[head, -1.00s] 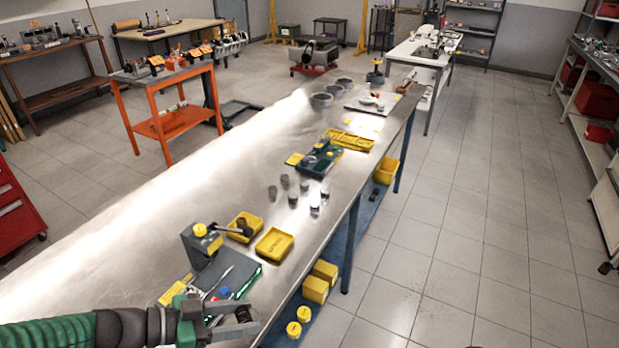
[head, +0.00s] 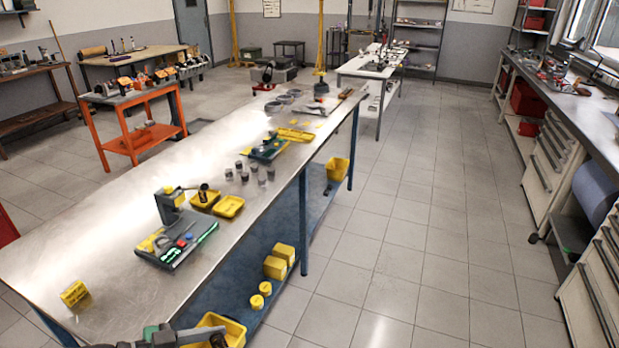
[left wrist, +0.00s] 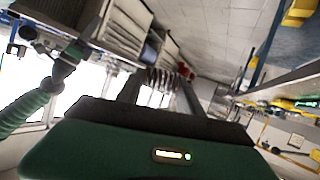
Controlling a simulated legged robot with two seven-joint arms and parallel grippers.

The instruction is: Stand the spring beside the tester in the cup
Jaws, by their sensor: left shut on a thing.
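My left gripper (head: 185,336) is at the bottom edge of the head view, near the front corner of the bench and partly cut off. In the left wrist view its fingers (left wrist: 160,92) are closed around a coiled metal spring (left wrist: 158,84). The grey tester (head: 170,207), with a yellow knob and a dark lever, stands on the bench ahead of the gripper. A yellow tray (head: 229,208) and another yellow tray (head: 197,204) are beside it; I cannot tell which is the cup. A green arm with a dark end (left wrist: 62,68), probably my right one, shows at left in the wrist view; its jaws are unclear.
A yellow box (head: 74,293) stands near the bench's left corner. A yellow bin (head: 228,326) is beside the gripper. Several dark cylinders (head: 244,177) stand farther back.

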